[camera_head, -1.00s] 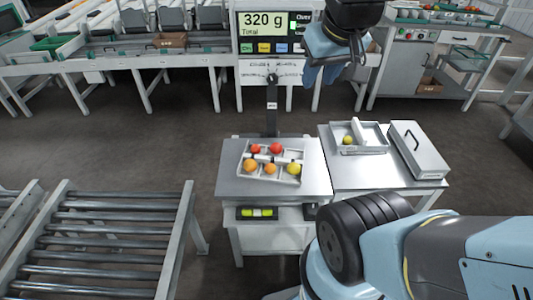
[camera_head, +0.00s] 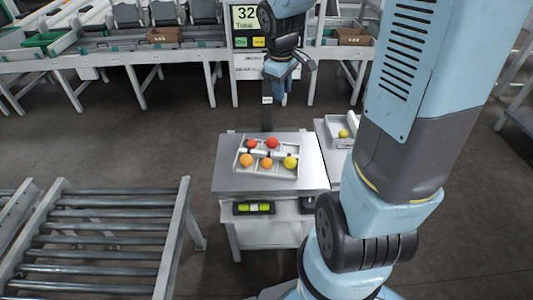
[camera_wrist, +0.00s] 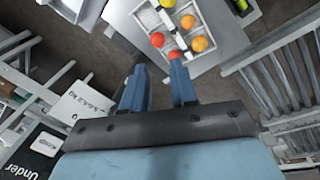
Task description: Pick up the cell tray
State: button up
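The cell tray (camera_head: 268,177) is a pale tray with dividers, lying on the grey scale plate (camera_head: 228,182) in the head view. It holds several red, orange and yellow tomatoes. In the wrist view the tray (camera_wrist: 180,37) is at the top, just beyond my fingertips. My gripper (camera_wrist: 156,75) is open, its two blue fingers apart with nothing between them. In the head view my gripper (camera_head: 283,82) is raised behind the tray, in front of the scale display, apart from the tray.
My arm partly hides a side table to the right, with another pale tray (camera_head: 337,123) holding a yellow tomato. The scale post (camera_head: 267,115) stands right behind the plate. A roller conveyor (camera_head: 100,240) is at the left. A yellow-green level (camera_head: 253,208) sits below the plate.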

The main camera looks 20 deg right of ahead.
aim_at(269, 153)
jog(key=shift+w+a+f+n+g+y, duration=0.3)
jog(key=shift+w+f+n, duration=0.7)
jog(key=shift+f, duration=4.15)
jog(key=shift+w+a+f+n+g+y, duration=0.25)
jog(key=shift+w+f+n, duration=0.75)
jog(key=shift+f, duration=4.15)
jog(key=shift+w+a+f+n+g+y, duration=0.3)
jog(key=shift+w+f, duration=1.1)
jog(key=shift+f, duration=3.75)
jog(key=shift+f+n, duration=0.15)
jog(key=shift+n, duration=0.15)
grip_shut()
